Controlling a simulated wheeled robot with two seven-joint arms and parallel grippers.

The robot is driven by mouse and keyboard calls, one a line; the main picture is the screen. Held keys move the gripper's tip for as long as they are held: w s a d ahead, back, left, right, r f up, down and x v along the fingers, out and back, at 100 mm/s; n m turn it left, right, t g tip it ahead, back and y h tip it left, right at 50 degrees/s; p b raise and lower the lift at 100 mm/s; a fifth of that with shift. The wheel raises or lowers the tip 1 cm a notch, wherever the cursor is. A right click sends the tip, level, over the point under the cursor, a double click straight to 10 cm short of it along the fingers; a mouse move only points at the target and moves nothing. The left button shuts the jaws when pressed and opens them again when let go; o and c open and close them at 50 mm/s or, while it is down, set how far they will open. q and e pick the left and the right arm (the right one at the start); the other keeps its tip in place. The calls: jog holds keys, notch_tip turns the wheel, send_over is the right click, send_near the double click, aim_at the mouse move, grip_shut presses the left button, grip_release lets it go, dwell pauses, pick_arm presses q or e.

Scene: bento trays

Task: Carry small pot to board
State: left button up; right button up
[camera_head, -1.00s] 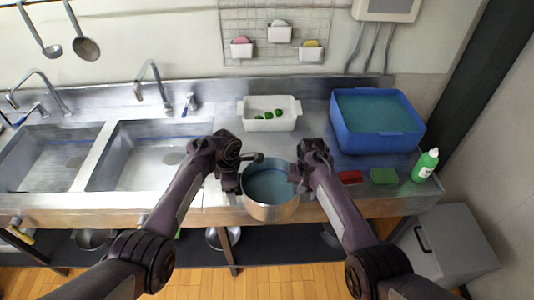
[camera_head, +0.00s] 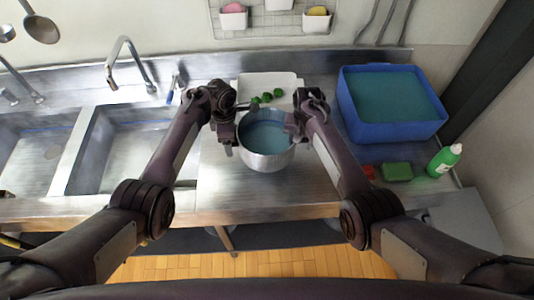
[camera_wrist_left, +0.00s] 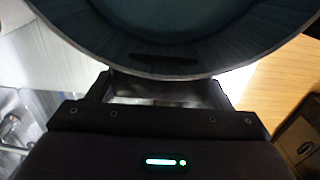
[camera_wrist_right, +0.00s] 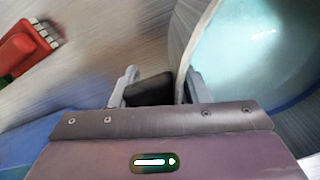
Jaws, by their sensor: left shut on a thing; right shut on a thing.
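My left gripper (camera_head: 239,121) is shut on the pot's left side. The left wrist view shows the pot's rim (camera_wrist_left: 160,66) close above the gripper, hiding the exact grip. My right gripper (camera_head: 296,121) is shut on the pot's right side. In the right wrist view a dark handle piece (camera_wrist_right: 150,90) sits between the fingers beside the pot's wall.
Sinks (camera_head: 120,150) lie left. The front counter is clear.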

pick_arm(q)
jog(key=shift+s+r, duration=0.1)
jog(key=shift+r, duration=0.05)
pick_arm(e)
jog(key=shift+w+f+b, duration=0.3)
jog(key=shift+f+b, duration=0.1)
jog(key=shift+b, duration=0.05)
pick_arm(q)
jog(key=shift+f+b, duration=0.95)
jog(key=shift+f, duration=0.5)
pick_arm(e)
jog(key=shift+s+f, duration=0.15)
jog(key=shift+f, duration=0.7)
pick_arm(q)
jog(key=shift+w+f+b, duration=0.25)
jog(key=shift+f+b, duration=0.95)
jog(key=shift+f, duration=0.05)
pick_arm(e)
jog(key=shift+f, duration=1.25)
pick_arm(q)
jog(key=o, duration=1.1)
jog(key=shift+s+r, duration=0.15)
jog(key=shift+r, duration=0.05)
jog(key=shift+c, duration=0.2)
pick_arm(e)
jog(key=o, duration=1.1)
jog(key=shift+s+r, duration=0.1)
jog(key=shift+r, duration=0.1)
pick_arm(q)
jog(key=shift+r, duration=0.15)
